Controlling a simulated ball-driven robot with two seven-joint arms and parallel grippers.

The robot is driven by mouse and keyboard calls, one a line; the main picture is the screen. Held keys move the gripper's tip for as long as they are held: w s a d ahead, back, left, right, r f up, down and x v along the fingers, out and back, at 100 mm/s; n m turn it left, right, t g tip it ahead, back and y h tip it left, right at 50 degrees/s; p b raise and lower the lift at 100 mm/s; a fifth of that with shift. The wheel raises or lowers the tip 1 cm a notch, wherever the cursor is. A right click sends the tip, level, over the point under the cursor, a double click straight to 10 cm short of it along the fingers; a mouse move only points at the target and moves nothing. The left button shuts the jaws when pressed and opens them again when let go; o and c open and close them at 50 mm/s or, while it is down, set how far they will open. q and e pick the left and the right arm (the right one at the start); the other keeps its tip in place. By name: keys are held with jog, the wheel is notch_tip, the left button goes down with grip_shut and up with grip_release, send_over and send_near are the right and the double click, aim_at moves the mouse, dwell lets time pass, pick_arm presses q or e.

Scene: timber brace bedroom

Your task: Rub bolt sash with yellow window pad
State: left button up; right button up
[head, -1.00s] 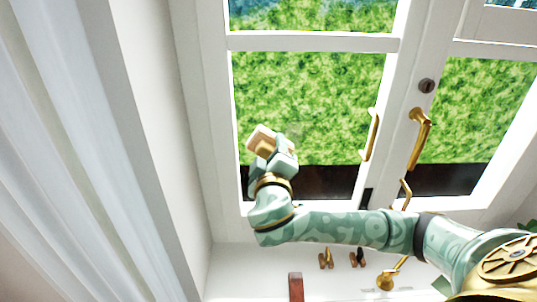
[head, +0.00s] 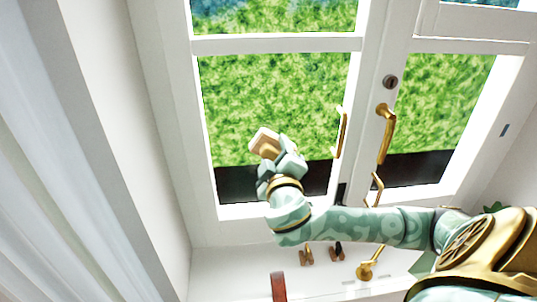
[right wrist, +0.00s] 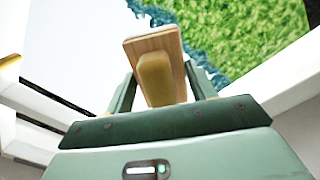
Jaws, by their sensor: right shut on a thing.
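The yellow window pad (head: 265,142) has a flat wooden-looking plate and a yellow grip. My right gripper (head: 279,158) is shut on that grip, with the plate turned towards the window. In the right wrist view the pad (right wrist: 153,78) sits between the two fingers of the gripper (right wrist: 161,88). In the head view the pad is in front of the lower pane of the left white sash (head: 275,44). I cannot tell whether it touches the glass, nor which sash is the bolt sash. My left gripper is not in view.
Gold handles stand on the left sash (head: 342,133) and on the right sash (head: 385,135). A keyhole plate (head: 390,82) is above the right one. Small hooks (head: 307,256) and a gold fitting (head: 366,271) are below. White curtains (head: 60,190) hang at left.

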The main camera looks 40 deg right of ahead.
jog(key=shift+s+d+r, duration=0.1)
jog(key=shift+s+d, duration=0.3)
jog(key=shift+d, duration=0.3)
jog(key=shift+s+d, duration=0.35)
jog(key=shift+d, duration=0.3)
notch_tip(320, 180, up, 3)
jog(key=p, duration=0.2)
jog(key=shift+f+p, duration=0.2)
jog(key=shift+p, duration=0.15)
jog(key=shift+w+a+f, duration=0.1)
jog(key=shift+w+a, duration=0.05)
jog(key=shift+a, duration=0.15)
jog(key=shift+w+a, duration=0.65)
jog(key=shift+a, duration=0.45)
jog(key=shift+w+a, duration=0.7)
jog(key=shift+a, duration=0.35)
jog(key=shift+w+a, duration=0.65)
jog(key=shift+a, duration=0.45)
jog(key=shift+w+a, duration=0.35)
jog(key=shift+a, duration=0.2)
jog(key=shift+w+a, duration=0.3)
jog(key=shift+a, duration=0.2)
jog(key=shift+v, duration=2.95)
jog(key=shift+s+d, duration=0.1)
